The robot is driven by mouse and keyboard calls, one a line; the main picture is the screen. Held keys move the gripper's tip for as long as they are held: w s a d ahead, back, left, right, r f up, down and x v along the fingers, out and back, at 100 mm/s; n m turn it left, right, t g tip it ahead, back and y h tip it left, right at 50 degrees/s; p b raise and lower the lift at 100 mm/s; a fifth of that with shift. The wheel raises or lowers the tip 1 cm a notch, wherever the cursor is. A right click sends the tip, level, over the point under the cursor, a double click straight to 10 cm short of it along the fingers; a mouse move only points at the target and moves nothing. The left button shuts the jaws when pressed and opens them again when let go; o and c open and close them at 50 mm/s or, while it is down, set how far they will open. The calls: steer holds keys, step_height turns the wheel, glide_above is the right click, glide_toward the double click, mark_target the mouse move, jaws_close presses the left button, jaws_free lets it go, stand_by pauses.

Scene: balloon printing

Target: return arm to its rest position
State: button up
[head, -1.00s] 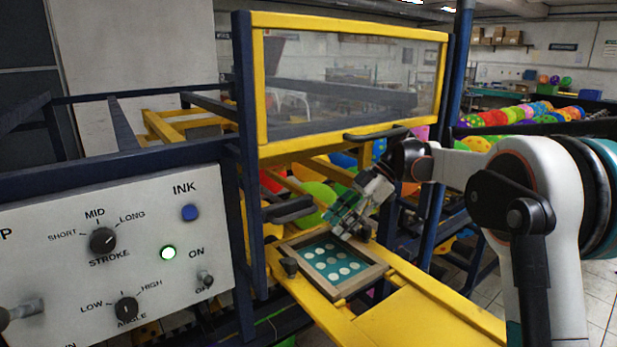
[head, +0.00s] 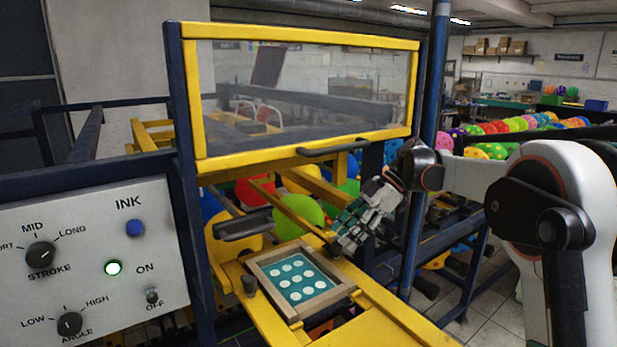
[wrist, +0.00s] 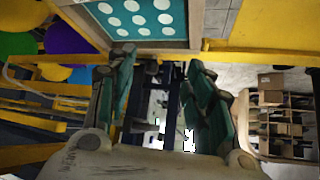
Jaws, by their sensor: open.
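My gripper (head: 345,238) is beside the right edge of the framed printing screen, near the yellow table. In the wrist view my gripper (wrist: 160,75) has its two green-padded fingers apart with nothing between them. The framed screen (head: 302,315), teal with white dots in a wooden frame, lies on the yellow table. It also shows at the top of the wrist view (wrist: 140,18). My arm reaches in from the right of the head view, bent at the elbow.
A yellow-framed clear guard (head: 300,38) with a dark handle stands raised behind the screen. The control panel (head: 85,255) with knobs and a lit green lamp is at left. A blue post (head: 432,90) rises close to my arm. Colourful balloons (head: 298,222) sit behind the table.

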steer(key=s+d+m+t+h+b, duration=0.1)
steer(key=s+d+m+t+h, duration=0.2)
steer(key=s+m, duration=0.5)
steer(key=s+d+m+t+h+b, duration=0.2)
steer(key=s+m, duration=0.2)
steer(key=s, duration=0.7)
steer(key=s+d+f+m+t+h, duration=0.1)
steer(key=s+f+m, duration=0.1)
steer(key=s+f, duration=0.1)
steer(key=s+d+f+m+t+h+b, duration=0.1)
steer(key=s+d+f+m, duration=0.1)
steer(key=s, duration=0.3)
steer(key=s+d+f+m+t+h, duration=0.1)
steer(key=s+d+f+m, duration=0.1)
steer(key=s+f+m, duration=0.2)
steer(key=shift+s+d+f+t, duration=0.2)
steer(key=shift+s+f+t, duration=0.2)
steer(key=shift+s, duration=0.2)
steer(key=shift+s+d+f, duration=0.15)
steer(key=shift+s+f, duration=0.05)
steer(key=shift+f, duration=0.05)
